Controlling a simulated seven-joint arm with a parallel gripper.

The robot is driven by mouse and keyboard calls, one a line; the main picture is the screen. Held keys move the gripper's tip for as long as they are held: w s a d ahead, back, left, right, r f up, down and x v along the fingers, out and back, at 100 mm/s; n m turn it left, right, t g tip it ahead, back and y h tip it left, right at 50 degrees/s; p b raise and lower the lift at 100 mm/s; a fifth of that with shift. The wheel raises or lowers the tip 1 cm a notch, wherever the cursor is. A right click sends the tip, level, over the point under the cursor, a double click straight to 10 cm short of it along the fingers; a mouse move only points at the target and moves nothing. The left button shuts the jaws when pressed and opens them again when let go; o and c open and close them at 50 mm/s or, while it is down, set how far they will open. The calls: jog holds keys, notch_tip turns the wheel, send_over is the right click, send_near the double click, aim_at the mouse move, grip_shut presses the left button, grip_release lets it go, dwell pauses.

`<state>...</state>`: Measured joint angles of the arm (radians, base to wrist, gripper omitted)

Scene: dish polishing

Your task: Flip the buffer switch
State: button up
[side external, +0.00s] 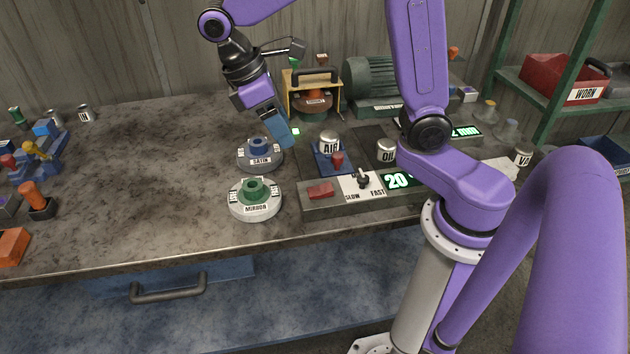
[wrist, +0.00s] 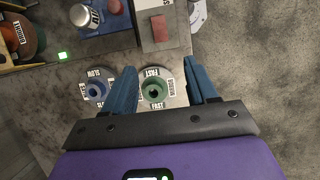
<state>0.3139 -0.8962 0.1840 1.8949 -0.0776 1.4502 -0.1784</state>
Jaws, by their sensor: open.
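A grey control box (side external: 320,208) stands near the bench's front edge. It carries a red rocker switch (side external: 321,190), a black toggle lever (side external: 363,179) between SLOW and FAST labels, and a lit display (side external: 398,181) reading about 20. The red rocker (wrist: 159,28) shows near the top of the wrist view; the toggle is not visible there. My gripper (side external: 290,142) hangs above the bench, behind the box and near the SATIN wheel. Its blue fingers (wrist: 160,66) are apart and empty, with the green-hub wheel seen between them from above.
The SATIN wheel (side external: 259,161) and the MIRROR wheel (side external: 254,205) lie left of the box. An AIR can (side external: 329,143) and OIL can (side external: 386,150) stand behind it. A yellow-framed holder (side external: 298,95) and green motor (side external: 371,78) are farther back. The bench's left middle is clear.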

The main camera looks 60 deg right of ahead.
aim_at(319, 189)
jog(key=x, duration=1.6)
jog(key=shift+s+f, duration=0.1)
jog(key=shift+f, duration=0.15)
